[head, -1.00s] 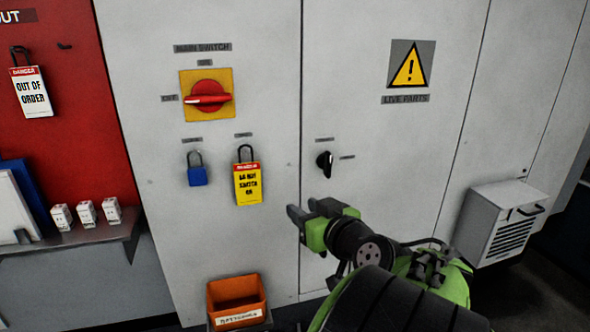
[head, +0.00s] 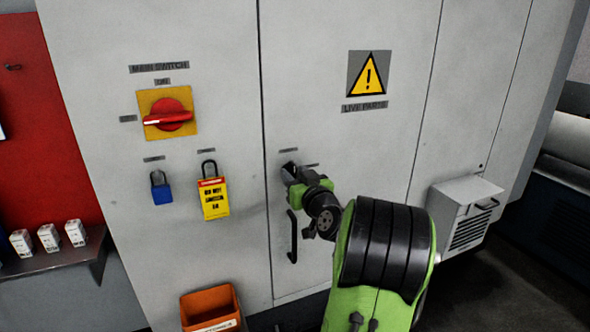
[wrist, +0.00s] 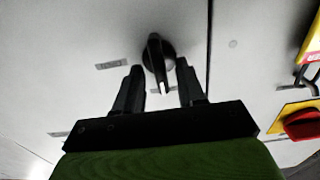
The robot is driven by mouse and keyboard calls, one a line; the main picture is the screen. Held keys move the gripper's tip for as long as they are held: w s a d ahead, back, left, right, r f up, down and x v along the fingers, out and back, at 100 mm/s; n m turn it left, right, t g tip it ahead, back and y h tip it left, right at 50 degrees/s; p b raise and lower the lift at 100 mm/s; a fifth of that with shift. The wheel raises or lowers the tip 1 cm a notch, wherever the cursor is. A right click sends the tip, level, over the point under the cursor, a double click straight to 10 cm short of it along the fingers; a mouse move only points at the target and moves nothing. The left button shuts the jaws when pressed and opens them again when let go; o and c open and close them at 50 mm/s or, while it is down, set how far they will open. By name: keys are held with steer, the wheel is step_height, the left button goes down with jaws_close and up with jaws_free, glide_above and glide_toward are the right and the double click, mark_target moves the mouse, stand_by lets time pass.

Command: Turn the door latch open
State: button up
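The door latch is a small black turning knob on the grey cabinet door (head: 340,60). In the wrist view the latch (wrist: 155,55) shows between and just beyond my two fingertips, its grip in line with the gap. My gripper (wrist: 160,75) is open, with a finger on either side of the latch; I cannot tell whether either touches it. In the head view my gripper (head: 290,172) is at the door near its left edge and mostly hides the latch.
A black door handle (head: 292,237) is below my gripper. To the left are the red main switch (head: 167,115), a blue padlock (head: 161,190) and a yellow-tagged lock (head: 213,198). An orange bin (head: 210,308) is low down. A vent box (head: 465,212) sticks out at the right.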

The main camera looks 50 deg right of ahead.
steer(key=shift+w+d, duration=0.1)
steer(key=shift+w, duration=0.15)
steer(key=shift+s, duration=0.1)
jaws_close()
steer(key=shift+m, duration=0.4)
steer(key=m+b, duration=0.1)
steer(key=m, duration=0.2)
steer(key=shift+m, duration=0.4)
steer(key=shift+s+d+f+m+p, duration=0.15)
steer(key=shift+m+p, duration=0.3)
steer(key=shift+m, duration=2.8)
steer(key=shift+d+f+m+p, duration=0.1)
steer(key=shift+m+p, duration=0.35)
steer(key=shift+m, duration=3.1)
